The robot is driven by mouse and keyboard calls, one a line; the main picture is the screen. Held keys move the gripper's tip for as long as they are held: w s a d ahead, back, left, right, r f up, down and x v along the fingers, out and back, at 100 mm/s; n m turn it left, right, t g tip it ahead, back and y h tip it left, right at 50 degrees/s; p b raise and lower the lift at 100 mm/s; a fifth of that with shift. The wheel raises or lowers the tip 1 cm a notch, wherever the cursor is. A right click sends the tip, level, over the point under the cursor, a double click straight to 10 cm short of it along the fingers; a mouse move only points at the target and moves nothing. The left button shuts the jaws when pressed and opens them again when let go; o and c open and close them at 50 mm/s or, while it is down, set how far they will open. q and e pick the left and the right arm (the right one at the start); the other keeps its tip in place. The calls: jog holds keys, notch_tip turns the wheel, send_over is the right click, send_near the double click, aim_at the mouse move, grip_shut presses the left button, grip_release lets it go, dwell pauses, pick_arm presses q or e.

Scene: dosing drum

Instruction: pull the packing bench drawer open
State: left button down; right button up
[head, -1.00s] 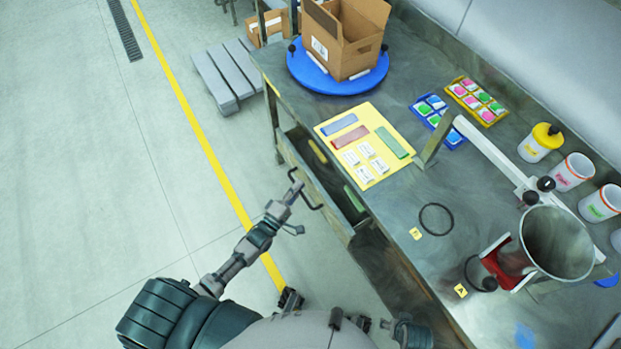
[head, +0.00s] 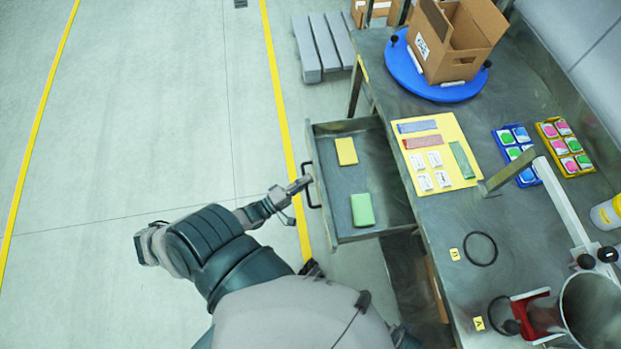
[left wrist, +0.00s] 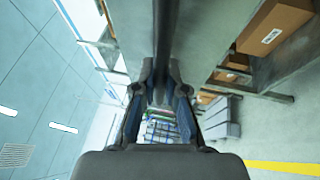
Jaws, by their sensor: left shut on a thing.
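The packing bench drawer (head: 343,200) stands pulled out from the left side of the bench (head: 475,222) in the head view. A yellow block (head: 346,151) and a green block (head: 362,210) lie inside it. Its dark handle (head: 310,186) is on the drawer's left front face. My left gripper (head: 304,184) is at the handle and shut on it. In the left wrist view the left gripper's fingers (left wrist: 160,85) close around a dark bar, partly hidden. My right gripper is not in view.
On the bench are a blue turntable (head: 402,72) with an open cardboard box (head: 455,45), a yellow board (head: 468,130) and small coloured trays (head: 565,147). A grey slatted pallet (head: 323,47) lies on the floor behind. The floor left of the drawer is clear.

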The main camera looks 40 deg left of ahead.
pick_arm(q)
jog(key=shift+s+d+f, duration=0.25)
jog(key=shift+s+f, duration=0.05)
jog(key=shift+f, duration=0.1)
jog(key=c, duration=1.4)
grip_release()
jog(key=shift+o, duration=1)
jog(key=shift+r, duration=0.15)
jog(key=shift+d+r, duration=0.1)
jog(key=v, duration=1.2)
